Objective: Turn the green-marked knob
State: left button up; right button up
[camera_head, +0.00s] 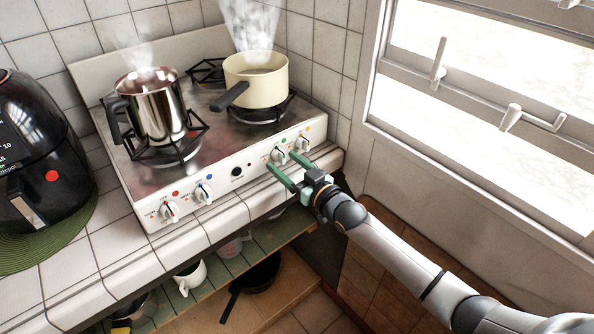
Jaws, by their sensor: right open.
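The white stove front (225,187) carries a row of knobs with coloured marks. The knob that appears to be the green-marked one (278,155) is on the right part of the panel; its mark is too small to read surely. My right gripper (281,159) is open, its two green fingers pointing at the panel, one tip to the lower left of this knob and the other to its right. I cannot tell whether they touch it. The yellow-marked knob (302,143) is close to the right finger. The blue-marked knob (204,194) and red-marked knob (169,210) are further left. My left gripper is not in view.
A steaming metal pot (155,105) and a steaming cream pan (262,80) stand on the burners. A black air fryer (40,150) is on the left counter. A window is right.

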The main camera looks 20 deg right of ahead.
jog(key=shift+s+d+r+p, duration=0.15)
jog(key=shift+s+r+p, duration=0.05)
jog(key=shift+s+p, duration=0.25)
jog(key=p+v, duration=0.4)
jog(key=v, duration=0.7)
jog(key=shift+s+f, duration=0.1)
jog(key=shift+s, duration=0.05)
jog(key=s+a+f+m+g+h, duration=0.1)
jog(key=s+f+g, duration=0.3)
jog(key=s+f, duration=0.4)
jog(key=s+a+f+g+h, duration=0.3)
jog(key=s+f, duration=0.6)
jog(key=s, duration=0.5)
jog(key=shift+s+a+f+m+g, duration=0.3)
jog(key=shift+a+m+g, duration=0.1)
jog(key=shift+a, duration=0.3)
